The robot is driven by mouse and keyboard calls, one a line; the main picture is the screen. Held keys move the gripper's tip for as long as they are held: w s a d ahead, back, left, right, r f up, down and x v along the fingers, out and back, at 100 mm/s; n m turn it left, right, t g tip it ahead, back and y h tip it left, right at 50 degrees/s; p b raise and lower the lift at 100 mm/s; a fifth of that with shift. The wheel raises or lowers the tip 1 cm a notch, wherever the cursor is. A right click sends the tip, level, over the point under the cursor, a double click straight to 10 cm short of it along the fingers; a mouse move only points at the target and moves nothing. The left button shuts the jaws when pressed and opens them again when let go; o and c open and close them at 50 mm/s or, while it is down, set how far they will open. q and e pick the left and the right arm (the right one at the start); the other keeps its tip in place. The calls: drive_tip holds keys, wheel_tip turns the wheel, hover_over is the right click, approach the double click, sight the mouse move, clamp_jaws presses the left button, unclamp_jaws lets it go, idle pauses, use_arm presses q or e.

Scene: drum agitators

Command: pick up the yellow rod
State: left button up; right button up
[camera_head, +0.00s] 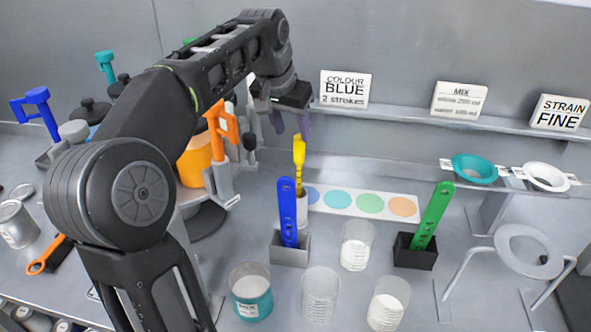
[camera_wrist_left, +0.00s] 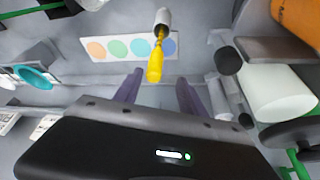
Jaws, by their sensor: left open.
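The yellow rod (camera_head: 299,152) stands upright in a small white cup (camera_head: 302,210) on the bench, in the middle of the head view. In the left wrist view the yellow rod (camera_wrist_left: 156,62) points toward the gripper from its white cup (camera_wrist_left: 162,18). My left gripper (camera_head: 290,128) is open, above and slightly behind the rod's top in the head view. In the wrist view the two purple fingers (camera_wrist_left: 158,90) are apart, with the rod's end near the gap between them. Nothing is held. My right gripper is out of view.
A blue paddle (camera_head: 288,212) in a grey holder and a green paddle (camera_head: 433,216) in a black holder stand nearby. Clear beakers (camera_head: 320,294) stand in front. An orange dispenser (camera_head: 196,160) is left of the rod. A colour-dot card (camera_head: 350,202) lies behind.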

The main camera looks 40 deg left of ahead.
sight(301, 150)
use_arm(q)
drive_tip(key=shift+d+r, duration=0.25)
drive_tip(key=shift+d, duration=0.35)
drive_tip(key=shift+a+x, duration=0.25)
drive_tip(key=shift+x, duration=1)
drive_tip(key=shift+d+f, duration=0.1)
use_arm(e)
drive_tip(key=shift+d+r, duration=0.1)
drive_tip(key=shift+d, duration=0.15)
use_arm(q)
drive_tip(key=shift+p+x, duration=0.9)
drive_tip(key=shift+x, duration=1.7)
drive_tip(key=shift+d, duration=0.1)
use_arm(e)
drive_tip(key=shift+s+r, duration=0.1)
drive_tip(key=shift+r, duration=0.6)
use_arm(q)
clamp_jaws()
